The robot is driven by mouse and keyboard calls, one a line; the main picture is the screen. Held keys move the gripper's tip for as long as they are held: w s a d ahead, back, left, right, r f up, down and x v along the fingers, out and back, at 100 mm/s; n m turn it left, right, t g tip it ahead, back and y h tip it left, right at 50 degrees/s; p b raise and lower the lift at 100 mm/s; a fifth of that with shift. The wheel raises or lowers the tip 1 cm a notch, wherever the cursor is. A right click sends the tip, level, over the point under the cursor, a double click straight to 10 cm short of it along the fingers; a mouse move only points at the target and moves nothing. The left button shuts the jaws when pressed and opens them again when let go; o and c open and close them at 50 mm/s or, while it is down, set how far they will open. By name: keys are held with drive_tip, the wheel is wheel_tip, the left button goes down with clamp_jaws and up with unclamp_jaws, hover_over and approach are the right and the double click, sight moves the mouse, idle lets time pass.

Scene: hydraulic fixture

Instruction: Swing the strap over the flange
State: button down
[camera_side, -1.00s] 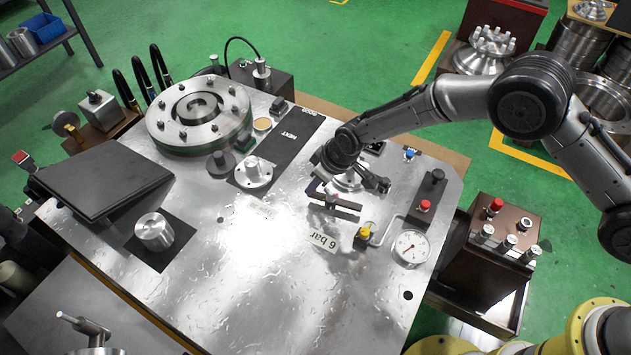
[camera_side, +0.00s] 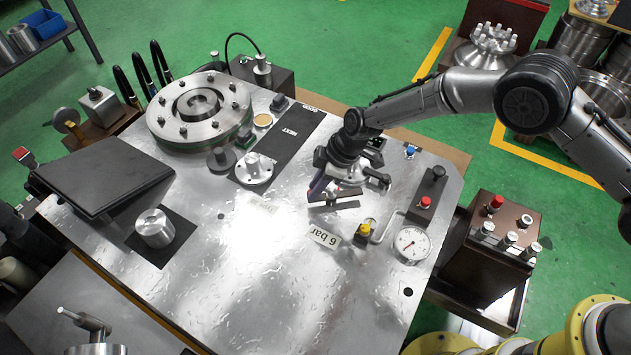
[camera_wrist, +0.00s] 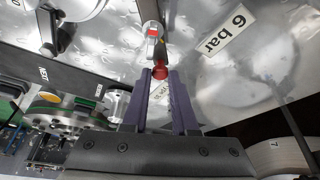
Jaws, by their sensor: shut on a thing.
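My gripper (camera_side: 322,190) is low over the right half of the steel plate in the side view. In the wrist view its two purple fingers (camera_wrist: 161,78) stand on either side of a small red knob. The knob (camera_wrist: 160,72) lies in line with a silver post bearing a red mark (camera_wrist: 152,31). A dark flat bar (camera_side: 338,205), possibly the strap, lies just below the gripper; its far part is hidden. A bright round metal part under my wrist is mostly covered, so I cannot tell whether it is the flange. A silver flanged part (camera_side: 254,170) stands left on the black strip.
A pressure gauge (camera_side: 411,243), a yellow-capped valve (camera_side: 364,229) and a black box with a red button (camera_side: 427,198) stand close right of the gripper. A large bolted ring (camera_side: 199,113) is at the back left. The plate's front middle is clear.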

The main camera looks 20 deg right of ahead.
sight(340, 194)
drive_tip(key=n, duration=0.2)
drive_tip(key=s+n+g, duration=0.1)
drive_tip(key=n+g, duration=0.1)
drive_tip(key=n, duration=0.1)
drive_tip(key=shift+s+d+n, duration=0.25)
drive_tip(key=shift+s+n, duration=0.05)
drive_tip(key=shift+s, duration=0.1)
drive_tip(key=shift+s+d+n+g, duration=0.15)
drive_tip(key=shift+n+g, duration=0.15)
drive_tip(key=shift+n, duration=0.45)
drive_tip(key=shift+s+d+n+g, duration=0.2)
drive_tip(key=shift+n+g, duration=0.1)
drive_tip(key=shift+n, duration=0.4)
drive_tip(key=shift+s+d+n+g, duration=0.15)
drive_tip(key=shift+n+g, duration=0.15)
drive_tip(key=shift+n, duration=0.45)
drive_tip(key=shift+h, duration=0.3)
drive_tip(key=c, duration=0.7)
unclamp_jaws()
drive_tip(key=v, duration=1.3)
drive_tip(key=shift+w+d+r, duration=0.1)
drive_tip(key=shift+d+r, duration=0.05)
drive_tip(key=shift+r, duration=0.2)
